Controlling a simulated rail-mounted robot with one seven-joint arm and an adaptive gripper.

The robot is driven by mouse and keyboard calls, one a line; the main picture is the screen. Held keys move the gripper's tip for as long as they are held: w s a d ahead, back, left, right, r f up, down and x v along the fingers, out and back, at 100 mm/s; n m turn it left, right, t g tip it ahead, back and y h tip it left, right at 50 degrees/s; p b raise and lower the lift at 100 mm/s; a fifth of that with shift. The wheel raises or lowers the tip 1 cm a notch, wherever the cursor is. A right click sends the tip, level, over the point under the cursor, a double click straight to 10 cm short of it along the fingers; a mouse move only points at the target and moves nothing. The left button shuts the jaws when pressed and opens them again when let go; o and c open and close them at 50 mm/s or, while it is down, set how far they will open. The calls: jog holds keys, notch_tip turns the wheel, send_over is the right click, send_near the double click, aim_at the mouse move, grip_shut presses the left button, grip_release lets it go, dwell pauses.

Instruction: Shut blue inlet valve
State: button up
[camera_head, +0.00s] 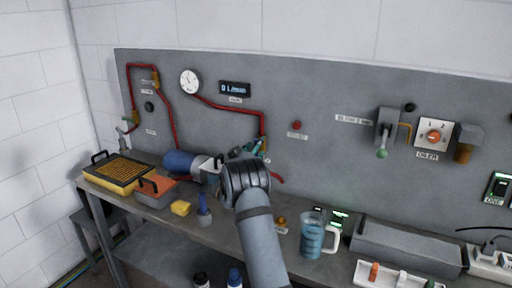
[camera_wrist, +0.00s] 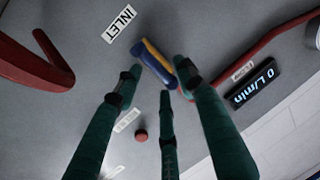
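The blue inlet valve handle (camera_wrist: 147,50), a blue lever with a yellow-orange face, is on the grey panel beside the INLET label (camera_wrist: 121,23) in the wrist view. My gripper (camera_wrist: 160,78) has three dark green fingers, spread apart and pointing at the panel. Two fingertips are on either side of the handle's lower end, with the third below it. I cannot tell whether any finger touches it. In the head view my gripper (camera_head: 256,148) is at the panel by the red pipe's lower end, and my wrist hides most of the handle.
A flow display (camera_head: 235,89) reads 0 L/min, right of a round gauge (camera_head: 190,81). A red button (camera_head: 297,125) is right of my gripper. A blue and white pump (camera_head: 183,162), a yellow sponge (camera_head: 181,208) and a blue jug (camera_head: 313,236) stand on the bench around my arm.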

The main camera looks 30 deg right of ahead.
jog(key=shift+c, duration=1.4)
grip_shut()
